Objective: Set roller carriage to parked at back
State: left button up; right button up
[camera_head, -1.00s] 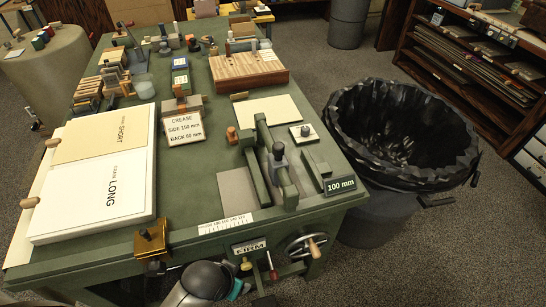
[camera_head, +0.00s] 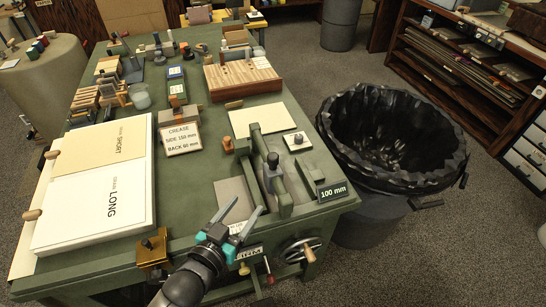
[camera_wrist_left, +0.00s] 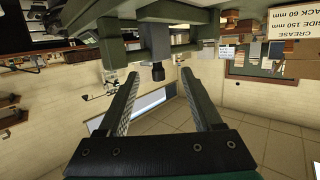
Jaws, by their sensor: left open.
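The green machine at the right front of the table has two long rails and a green block with an upright dark knob, which I take for the roller carriage (camera_head: 279,188). The knob (camera_head: 272,161) stands above the green arm, toward its rear end. My left gripper (camera_head: 244,203) is open and empty above the table's front edge, just in front of and left of the carriage. In the left wrist view the dark knob (camera_wrist_left: 158,72) shows between and beyond the spread fingers (camera_wrist_left: 160,88), apart from them. My right gripper is not in view.
A "100 mm" sign (camera_head: 333,190) stands right of the machine. A crease sign (camera_head: 181,139) and a wooden block stack (camera_head: 242,76) lie behind it. White boards (camera_head: 90,205) cover the table's left. A handwheel (camera_head: 302,251) sits below the front edge; a black-lined bin (camera_head: 335,150) stands right.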

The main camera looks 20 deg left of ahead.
aim_at(270, 163)
pick_arm(q)
jog(key=w+d, duration=0.1)
jog(key=w, duration=0.4)
jog(key=w+d+r+t+b, duration=0.1)
jog(key=w, duration=0.3)
jog(key=w+d+r+t+h, duration=0.1)
jog(key=w, duration=0.4)
jog(key=shift+w+r+b, duration=0.2)
jog(key=shift+w+b, duration=0.15)
jog(key=shift+b, duration=0.05)
grip_shut()
dwell(0.4)
dwell(0.9)
